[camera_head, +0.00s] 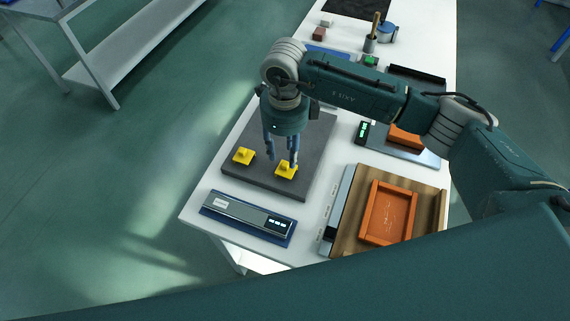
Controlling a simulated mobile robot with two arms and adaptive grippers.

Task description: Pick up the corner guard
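Two small yellow pieces that look like corner guards sit on a dark grey pad. The left yellow piece (243,156) stands clear of the gripper. The right yellow piece (286,171) lies near the pad's front edge. My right gripper (281,158) points down just above and behind the right yellow piece. Its two fingers are spread apart, one at the piece's left and one close over its top right. I cannot tell whether a finger touches it. My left gripper is not in view.
The dark pad (240,178) lies on a white table. A grey device with a display (247,215) is in front of it. An orange tray (366,212) on a wooden board stands to the right. Several small items are at the back.

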